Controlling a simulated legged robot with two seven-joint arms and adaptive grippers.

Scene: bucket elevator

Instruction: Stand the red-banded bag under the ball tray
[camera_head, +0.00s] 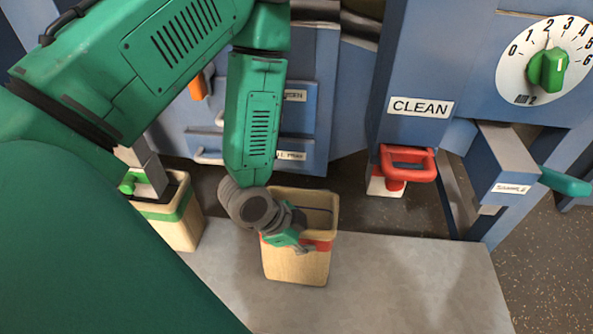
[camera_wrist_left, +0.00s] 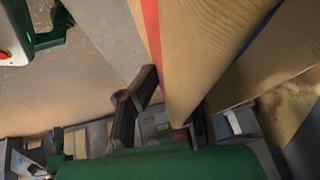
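The red-banded bag (camera_head: 300,262) is a tan, open-topped bag with a red band below its rim. It stands upright on the grey slab in the head view. My left gripper (camera_head: 296,243) is at its front left rim. In the left wrist view, the fingers of my left gripper (camera_wrist_left: 175,110) are apart, with a tan bag wall (camera_wrist_left: 195,50) between them. The red band shows beside the left finger. Contact with the wall is unclear. I cannot make out the ball tray for certain. My right gripper is not in view.
A green-banded bag (camera_head: 178,222) stands at the left, partly behind my arm. A red handle (camera_head: 407,164) sits under the CLEAN label (camera_head: 420,107). A SAMPLE box (camera_head: 505,165) juts out at the right. The grey slab (camera_head: 410,280) is clear right of the red-banded bag.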

